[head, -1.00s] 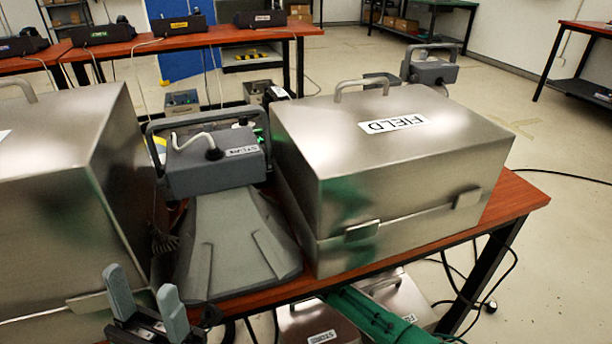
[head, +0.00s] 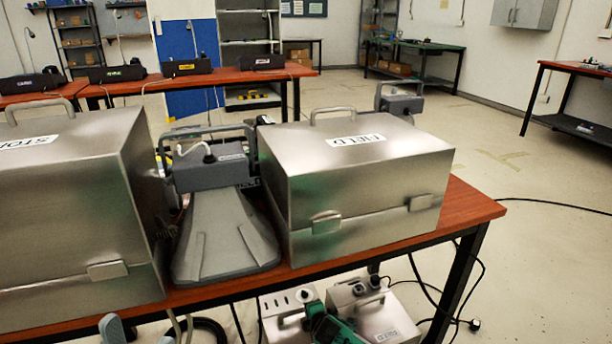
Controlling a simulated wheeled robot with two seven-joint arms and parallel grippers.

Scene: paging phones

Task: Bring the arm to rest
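My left gripper (head: 139,335) is at the bottom left edge of the head view. Only its grey fingertips show, apart from each other with nothing seen between them. It is in front of the table (head: 480,205), low and clear of the boxes. A green part that looks like my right arm (head: 330,325) shows at the bottom middle, below the table's front edge. My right gripper is not seen.
Two steel boxes stand on the table, one marked FIELD (head: 350,190) and one at the left (head: 70,210). A grey phone device (head: 215,200) stands between them. Metal cases (head: 375,310) are under the table. Open floor (head: 540,270) lies to the right.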

